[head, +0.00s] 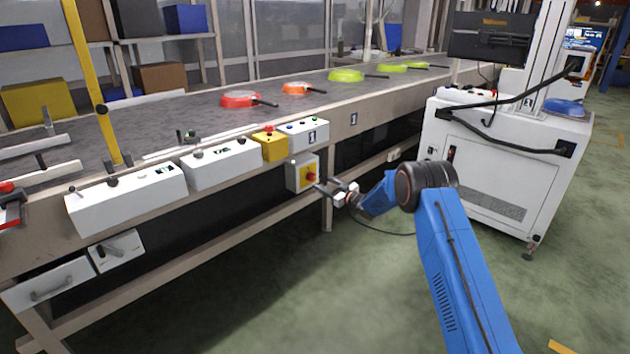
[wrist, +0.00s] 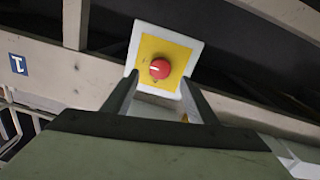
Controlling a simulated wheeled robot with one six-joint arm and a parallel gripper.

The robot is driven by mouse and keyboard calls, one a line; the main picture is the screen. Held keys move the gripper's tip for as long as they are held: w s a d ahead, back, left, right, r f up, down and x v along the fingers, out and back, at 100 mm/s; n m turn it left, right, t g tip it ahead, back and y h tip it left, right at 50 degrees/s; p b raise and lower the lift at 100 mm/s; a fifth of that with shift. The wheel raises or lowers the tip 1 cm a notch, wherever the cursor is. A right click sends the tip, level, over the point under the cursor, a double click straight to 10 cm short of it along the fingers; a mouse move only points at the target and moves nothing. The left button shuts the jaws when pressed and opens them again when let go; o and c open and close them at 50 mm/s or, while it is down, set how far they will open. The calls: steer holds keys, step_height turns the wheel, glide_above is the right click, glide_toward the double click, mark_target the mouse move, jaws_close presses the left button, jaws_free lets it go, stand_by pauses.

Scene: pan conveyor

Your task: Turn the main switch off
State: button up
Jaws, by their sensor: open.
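The main switch (head: 310,176) is a red rotary knob on a yellow plate, on a pale box (head: 291,174) under the conveyor's front edge. In the wrist view the red knob (wrist: 159,69) has a short white mark pointing left and sits on its yellow plate (wrist: 178,52). My gripper (head: 322,186) is open, in front of the box and close to the knob in the head view. In the wrist view its two fingers (wrist: 160,92) stand apart, either side of the lower part of the plate, with nothing between them. I cannot tell any contact with the knob.
A yellow box with a red button (head: 270,146) and white control boxes (head: 220,163) line the conveyor edge above. Green and orange pans (head: 345,76) lie on the belt. A table leg (head: 327,208) stands just right of the switch. A white cabinet (head: 490,165) stands farther right.

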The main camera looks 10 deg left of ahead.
mark_target(313, 178)
steer(key=x, duration=0.6)
steer(key=shift+w+a, duration=0.15)
steer(key=shift+c, duration=0.4)
steer(key=c, duration=1)
